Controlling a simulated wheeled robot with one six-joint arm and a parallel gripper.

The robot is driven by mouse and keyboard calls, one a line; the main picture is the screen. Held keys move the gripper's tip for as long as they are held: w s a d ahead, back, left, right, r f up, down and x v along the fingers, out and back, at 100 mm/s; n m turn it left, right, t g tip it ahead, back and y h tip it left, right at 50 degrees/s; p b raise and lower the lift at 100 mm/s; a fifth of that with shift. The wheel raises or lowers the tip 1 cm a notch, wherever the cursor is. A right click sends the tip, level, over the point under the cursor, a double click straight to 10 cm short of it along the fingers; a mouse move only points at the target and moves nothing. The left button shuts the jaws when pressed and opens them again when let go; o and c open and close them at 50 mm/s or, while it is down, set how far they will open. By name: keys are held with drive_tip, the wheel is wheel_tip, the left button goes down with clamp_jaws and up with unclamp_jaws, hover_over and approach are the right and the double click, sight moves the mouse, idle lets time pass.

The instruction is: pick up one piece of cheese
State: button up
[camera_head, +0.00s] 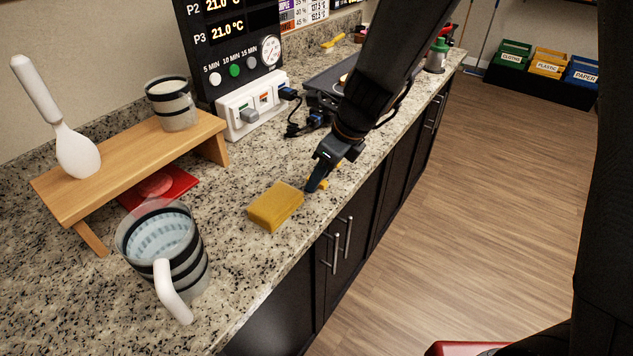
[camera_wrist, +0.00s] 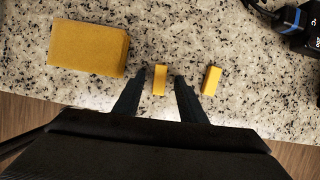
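Two small yellow pieces of cheese lie on the speckled countertop. In the wrist view one piece (camera_wrist: 159,80) shows between my fingertips, and the other piece (camera_wrist: 212,79) is just outside the right finger. In the head view they show partly behind my gripper, one at its tip (camera_head: 324,184) and one farther back (camera_head: 338,168). A larger yellow block (camera_head: 275,207), cheese or a sponge, lies left of my gripper; it also shows in the wrist view (camera_wrist: 88,47). My gripper (camera_head: 313,187) points down, open; its fingers (camera_wrist: 160,76) are apart. Whether they touch the piece I cannot tell.
A clear mug with black bands (camera_head: 165,245) stands at the front left. A control panel with cables (camera_head: 250,105) is behind. The counter's front edge is close to the pieces.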

drive_tip(key=shift+c, duration=0.5)
clamp_jaws()
drive_tip(key=shift+r, duration=0.1)
